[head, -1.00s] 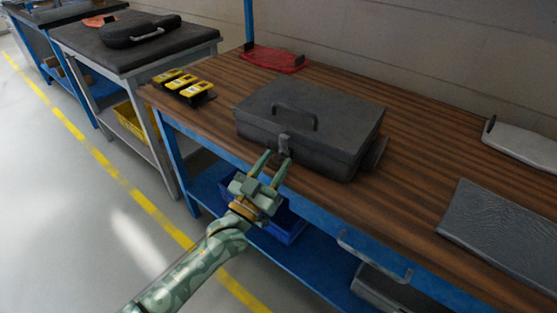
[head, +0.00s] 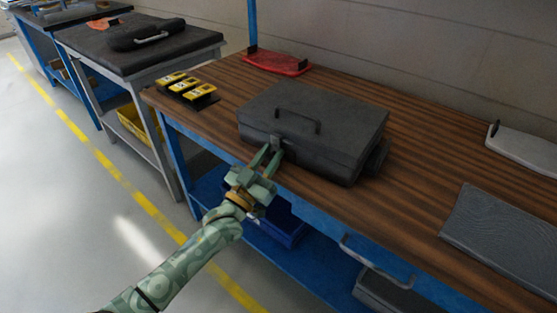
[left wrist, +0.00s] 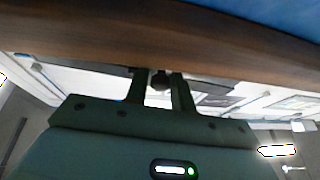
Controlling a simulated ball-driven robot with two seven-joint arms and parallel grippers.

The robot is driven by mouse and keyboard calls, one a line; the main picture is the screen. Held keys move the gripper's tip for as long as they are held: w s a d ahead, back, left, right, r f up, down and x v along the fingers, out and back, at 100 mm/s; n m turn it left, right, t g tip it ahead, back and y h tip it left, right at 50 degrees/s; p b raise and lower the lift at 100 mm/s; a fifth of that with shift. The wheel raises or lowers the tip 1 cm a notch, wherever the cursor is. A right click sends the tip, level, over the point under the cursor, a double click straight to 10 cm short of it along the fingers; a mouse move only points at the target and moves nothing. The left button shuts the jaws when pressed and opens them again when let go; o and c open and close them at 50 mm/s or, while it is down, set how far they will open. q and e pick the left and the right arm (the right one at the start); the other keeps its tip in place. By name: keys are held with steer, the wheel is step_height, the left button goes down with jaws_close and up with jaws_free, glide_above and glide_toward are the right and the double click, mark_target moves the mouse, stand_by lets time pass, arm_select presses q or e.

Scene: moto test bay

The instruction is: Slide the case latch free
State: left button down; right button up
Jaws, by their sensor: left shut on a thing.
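The dark grey case (head: 315,130) lies shut on the wooden bench, with a handle on its lid. Its small latch (head: 276,139) is on the front face, partly hidden by my fingers. My left gripper (head: 272,151) reaches in from the front of the bench and is shut on the latch. In the left wrist view a small dark knob, seemingly part of the latch (left wrist: 160,80), shows between the two fingers. The exact contact is too small and dark to make out. My right gripper is in neither view.
Yellow-labelled boxes (head: 187,88) stand left of the case on the bench (head: 405,190). A red tray (head: 277,63) lies behind and a grey ribbed mat (head: 503,238) to the right. A blue bin (head: 284,226) sits on the shelf below. The bench's front edge runs under my gripper.

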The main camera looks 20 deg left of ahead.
arm_select(q)
steer(key=shift+a, duration=0.2)
steer(key=c, duration=1.3)
jaws_free()
steer(key=shift+c, duration=0.2)
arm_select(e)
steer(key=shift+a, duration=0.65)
arm_select(q)
steer(key=shift+s, duration=0.1)
steer(key=p+v, duration=0.3)
steer(key=v, duration=1.3)
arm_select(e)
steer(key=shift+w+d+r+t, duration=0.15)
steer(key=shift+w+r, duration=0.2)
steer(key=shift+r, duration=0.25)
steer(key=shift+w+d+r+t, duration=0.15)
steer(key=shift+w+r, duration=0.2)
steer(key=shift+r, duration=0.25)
